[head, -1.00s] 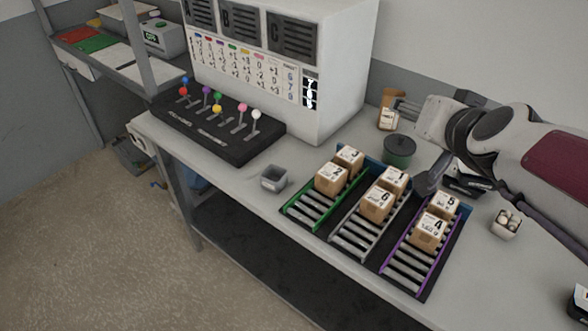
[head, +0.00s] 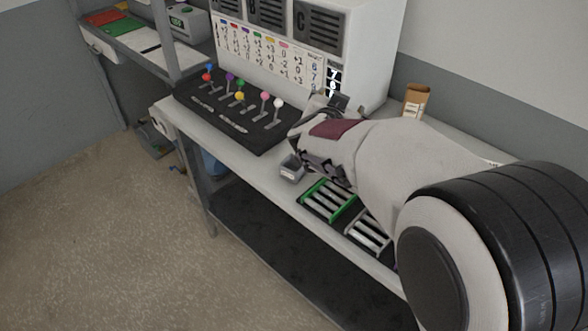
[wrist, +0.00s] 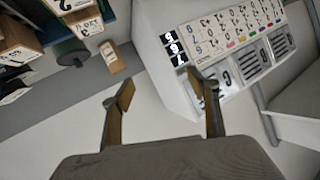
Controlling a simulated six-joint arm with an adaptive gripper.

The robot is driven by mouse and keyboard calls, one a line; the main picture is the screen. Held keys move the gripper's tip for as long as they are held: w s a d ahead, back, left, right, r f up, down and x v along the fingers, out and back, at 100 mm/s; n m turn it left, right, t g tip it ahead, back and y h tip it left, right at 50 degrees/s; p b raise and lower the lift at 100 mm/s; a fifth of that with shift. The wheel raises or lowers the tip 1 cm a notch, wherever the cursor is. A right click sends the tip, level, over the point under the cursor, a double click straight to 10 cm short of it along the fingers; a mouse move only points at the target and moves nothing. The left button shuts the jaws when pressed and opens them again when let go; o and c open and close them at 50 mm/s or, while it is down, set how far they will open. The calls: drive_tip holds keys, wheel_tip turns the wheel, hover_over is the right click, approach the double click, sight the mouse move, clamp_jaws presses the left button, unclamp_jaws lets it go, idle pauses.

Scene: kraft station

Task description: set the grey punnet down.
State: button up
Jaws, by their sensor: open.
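The grey punnet (head: 292,168) is a small square tub. It stands upright on the bench near its front edge, between the lever panel and the green-railed rack. My arm passes just right of it and partly over the racks. In the wrist view my gripper (wrist: 165,95) has its two fingers well apart with nothing between them. The punnet does not show in the wrist view. In the head view my arm hides the fingers, so their gap to the punnet cannot be told.
The lever panel (head: 240,115) with coloured knobs stands left of the punnet, before the white machine (head: 385,50). The green-railed rack (head: 328,200) is on the right. Boxes (wrist: 20,55), a dark-lidded pot (wrist: 70,52) and a brown packet (wrist: 112,55) show in the wrist view.

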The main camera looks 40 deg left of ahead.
drive_tip(key=h, duration=0.2)
hover_over(286, 169)
drive_tip(key=w+d, duration=0.2)
drive_tip(key=w, duration=0.1)
wheel_tip(286, 169, down, 10)
drive_tip(key=shift+t+h, duration=0.4)
drive_tip(key=shift+h, duration=0.5)
drive_tip(key=s+f, duration=0.2)
drive_tip(key=s+a+f, duration=0.1)
drive_tip(key=s+f, duration=0.1)
drive_tip(key=f, duration=0.1)
drive_tip(key=s+f, duration=0.2)
drive_tip(key=shift+s+a+f, duration=0.15)
drive_tip(key=shift+s+a, duration=0.1)
drive_tip(key=shift+s, duration=0.05)
drive_tip(key=shift+s+f, duration=0.3)
drive_tip(key=shift+f, duration=0.05)
drive_tip(key=shift+w, duration=0.1)
drive_tip(key=shift+x, duration=1.25)
drive_tip(key=shift+d, duration=0.1)
drive_tip(key=shift+d+x, duration=0.25)
drive_tip(key=shift+x, duration=1.05)
drive_tip(key=shift+d+x, duration=0.2)
drive_tip(key=shift+x, duration=1.1)
drive_tip(key=shift+a+f, duration=0.1)
drive_tip(key=shift+c, duration=0.4)
